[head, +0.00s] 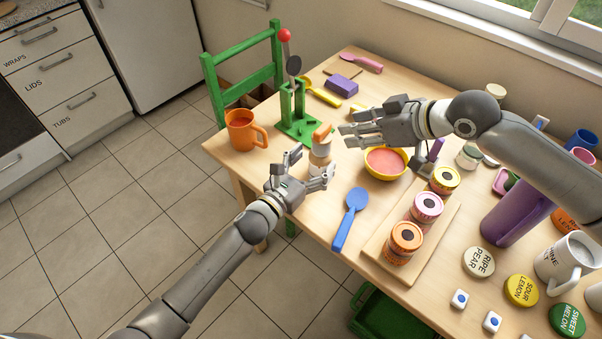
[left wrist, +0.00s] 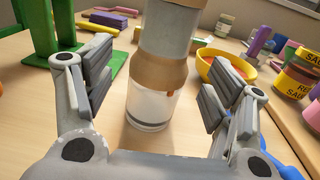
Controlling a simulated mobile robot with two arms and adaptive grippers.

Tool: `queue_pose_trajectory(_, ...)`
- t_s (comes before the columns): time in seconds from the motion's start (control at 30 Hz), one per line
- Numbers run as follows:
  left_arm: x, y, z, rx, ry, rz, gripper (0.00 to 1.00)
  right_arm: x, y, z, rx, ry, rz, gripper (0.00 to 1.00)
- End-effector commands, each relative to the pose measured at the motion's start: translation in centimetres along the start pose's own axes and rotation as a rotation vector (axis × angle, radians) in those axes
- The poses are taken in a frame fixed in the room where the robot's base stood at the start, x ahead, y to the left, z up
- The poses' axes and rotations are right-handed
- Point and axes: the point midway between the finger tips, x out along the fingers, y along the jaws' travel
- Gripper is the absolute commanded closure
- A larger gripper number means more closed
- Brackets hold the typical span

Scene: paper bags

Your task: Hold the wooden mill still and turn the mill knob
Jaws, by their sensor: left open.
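The mill (head: 320,153) stands upright on the table, with an orange knob (head: 323,133) on top. In the left wrist view the mill (left wrist: 156,75) has a tan waist and a pale lower part; its top is cut off. My left gripper (head: 307,169) is open low beside the mill. In the left wrist view its fingers (left wrist: 158,90) stand on either side of the mill, with gaps to both. My right gripper (head: 342,134) is just right of the knob, its fingers pointing left toward it. They look apart, with nothing between them.
A yellow bowl (head: 386,162) and a blue spoon (head: 350,218) lie right of the mill. A green stand (head: 297,125) and an orange mug (head: 243,130) are behind and left. Stacked jars stand on a board (head: 381,239). The table's edge is close on the left.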

Motion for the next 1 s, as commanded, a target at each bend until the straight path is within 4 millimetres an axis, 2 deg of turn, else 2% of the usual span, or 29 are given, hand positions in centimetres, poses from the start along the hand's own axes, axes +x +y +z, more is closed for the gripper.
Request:
queue_pose_trajectory(0.1,1.8,0.0,0.1,0.000,-0.001,-0.001,0.23,0.0,0.0,0.0,0.000,0.000,0.000,0.64)
queue_pose_trajectory(0.3,3.2,0.0,0.1,-0.001,-0.001,-0.001,0.23,0.0,0.0,0.0,0.000,0.000,0.000,0.64)
queue_pose_trajectory(0.67,3.5,0.0,0.0,-0.001,0.000,0.000,0.24,0.0,0.0,0.0,0.000,0.000,0.000,0.64)
queue_pose_trajectory(1.0,3.5,0.0,0.0,-0.001,0.000,0.000,0.68,0.0,0.0,0.0,0.000,0.000,0.000,0.64)
